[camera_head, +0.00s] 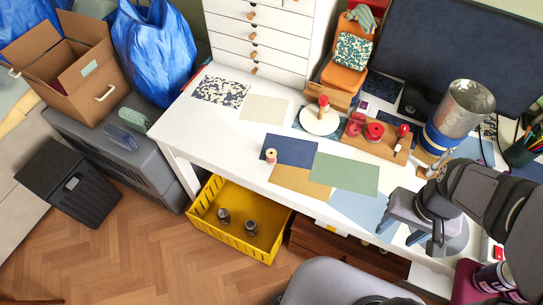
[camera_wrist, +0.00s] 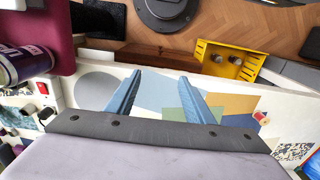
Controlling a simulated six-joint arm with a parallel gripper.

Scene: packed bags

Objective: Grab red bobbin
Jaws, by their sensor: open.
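Red bobbins sit on a wooden tray (camera_head: 400,157) towards the back of the white table, in the head view. The clearest red bobbin (camera_head: 375,131) is near the tray's middle, with another red one (camera_head: 353,129) to its left. A pale bobbin (camera_head: 271,156) stands alone on the navy cloth; a small bobbin-like thing also shows in the wrist view (camera_wrist: 261,117). My gripper (camera_head: 399,233) is open and empty over the table's front right part, in front of and apart from the tray. Its two blue fingers (camera_wrist: 158,92) are spread in the wrist view.
Flat cloth pieces, including green (camera_head: 345,174) and light blue (camera_head: 358,207), cover the table's middle. A white disc with a red knob (camera_head: 321,120) stands left of the tray. A metal cylinder (camera_head: 465,105) rises to its right. A yellow crate (camera_head: 206,196) stands on the floor.

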